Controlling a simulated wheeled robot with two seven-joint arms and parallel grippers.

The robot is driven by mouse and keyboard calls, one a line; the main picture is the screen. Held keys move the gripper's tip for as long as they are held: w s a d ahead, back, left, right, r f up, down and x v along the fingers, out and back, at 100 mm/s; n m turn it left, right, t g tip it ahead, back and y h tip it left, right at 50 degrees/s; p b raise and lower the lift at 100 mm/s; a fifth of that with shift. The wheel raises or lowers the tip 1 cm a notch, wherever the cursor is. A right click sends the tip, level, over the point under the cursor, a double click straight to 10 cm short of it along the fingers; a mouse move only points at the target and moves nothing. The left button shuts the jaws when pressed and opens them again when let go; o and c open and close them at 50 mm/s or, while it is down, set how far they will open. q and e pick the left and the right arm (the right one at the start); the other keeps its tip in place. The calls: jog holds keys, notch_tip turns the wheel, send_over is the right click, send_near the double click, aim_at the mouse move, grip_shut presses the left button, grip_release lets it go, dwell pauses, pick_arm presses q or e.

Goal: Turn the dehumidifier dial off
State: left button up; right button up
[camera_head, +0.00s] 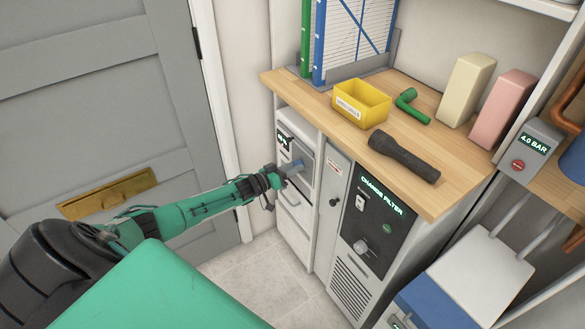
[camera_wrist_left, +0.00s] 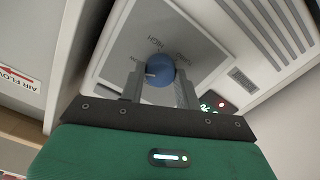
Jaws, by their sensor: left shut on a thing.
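The dehumidifier (camera_head: 306,158) is a pale unit with a grey front panel in the left bay of the cabinet below the wooden counter. Its round blue dial (camera_wrist_left: 158,72) shows in the left wrist view, with a white mark toward its left side. Printed words including HIGH stand around it on the grey panel (camera_wrist_left: 183,42). My left gripper (camera_wrist_left: 160,86) is shut on the dial, one finger on each side. In the head view the left gripper (camera_head: 283,173) reaches the panel and partly covers the dial. My right gripper is out of view.
A dark CHANGE FILTER panel (camera_head: 374,218) with a knob is to the right. On the counter (camera_head: 452,190) are a yellow bin (camera_head: 362,104), a black flashlight (camera_head: 404,157) and a green nozzle (camera_head: 411,106). A grey door (camera_head: 90,100) stands at the left.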

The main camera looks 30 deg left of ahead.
pick_arm(q)
jog(key=n+b, duration=0.2)
jog(key=n, duration=1.1)
jog(key=shift+f, duration=0.1)
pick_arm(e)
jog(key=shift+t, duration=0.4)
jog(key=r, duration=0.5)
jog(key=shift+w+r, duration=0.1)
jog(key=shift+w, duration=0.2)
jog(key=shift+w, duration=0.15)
pick_arm(q)
jog(key=o, duration=1)
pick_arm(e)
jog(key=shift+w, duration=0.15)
pick_arm(q)
jog(key=shift+p+v, duration=0.3)
jog(key=shift+v, duration=6.6)
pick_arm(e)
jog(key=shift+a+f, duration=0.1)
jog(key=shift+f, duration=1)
